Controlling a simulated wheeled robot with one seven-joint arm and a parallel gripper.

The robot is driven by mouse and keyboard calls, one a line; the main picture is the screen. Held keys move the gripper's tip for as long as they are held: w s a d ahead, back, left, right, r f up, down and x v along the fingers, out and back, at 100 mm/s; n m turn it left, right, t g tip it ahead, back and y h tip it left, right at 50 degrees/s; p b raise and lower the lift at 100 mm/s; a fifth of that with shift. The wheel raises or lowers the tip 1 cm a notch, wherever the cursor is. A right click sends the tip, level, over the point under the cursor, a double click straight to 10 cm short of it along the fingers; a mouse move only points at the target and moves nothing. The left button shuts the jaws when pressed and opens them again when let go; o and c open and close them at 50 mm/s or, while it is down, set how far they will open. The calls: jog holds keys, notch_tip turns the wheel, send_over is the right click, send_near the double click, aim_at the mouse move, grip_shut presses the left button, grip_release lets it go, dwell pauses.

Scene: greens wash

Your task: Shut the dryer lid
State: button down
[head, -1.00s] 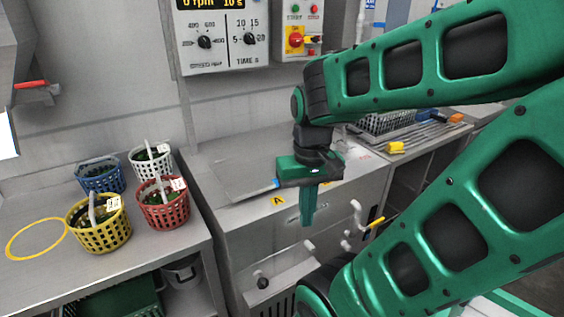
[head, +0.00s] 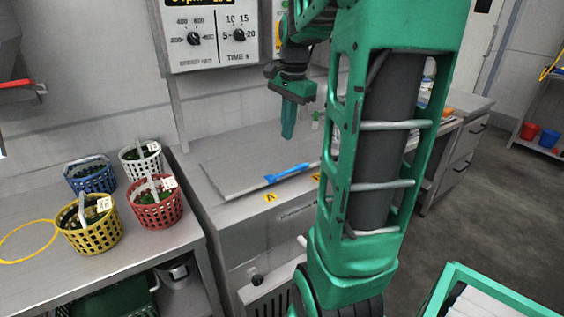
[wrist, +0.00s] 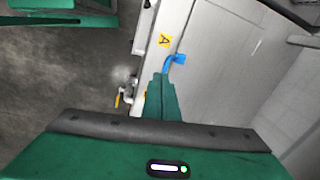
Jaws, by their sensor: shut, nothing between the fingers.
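The dryer lid (head: 240,160) is a grey metal panel lying flat, or nearly flat, on top of the dryer cabinet (head: 265,235). A blue handle (head: 287,174) runs along its front edge. In the wrist view the blue handle (wrist: 178,59) shows just beyond the fingertips, near a yellow "A" label (wrist: 164,40). My gripper (head: 288,136) points down, fingers together and empty, above the rear right part of the lid and apart from the handle. In the wrist view its closed fingers (wrist: 162,82) show at the centre. My arm hides the right side of the dryer top.
A control box (head: 212,38) with two dials hangs on the wall behind. On the left bench stand blue (head: 90,177), white (head: 139,162), red (head: 156,203) and yellow (head: 90,226) baskets of greens, beside an empty yellow ring (head: 28,241). Open floor (head: 490,190) lies to the right.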

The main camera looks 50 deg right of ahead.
aim_at(285, 172)
jog(key=shift+m, duration=0.8)
jog(key=w+d+f, duration=0.1)
jog(key=f, duration=0.3)
jog(key=w+d+f, duration=0.1)
jog(key=f, duration=0.4)
jog(key=w+f, duration=0.1)
jog(key=f, duration=0.3)
jog(key=shift+w+d+f, duration=0.15)
jog(key=shift+w+d, duration=0.05)
jog(key=shift+d, duration=0.2)
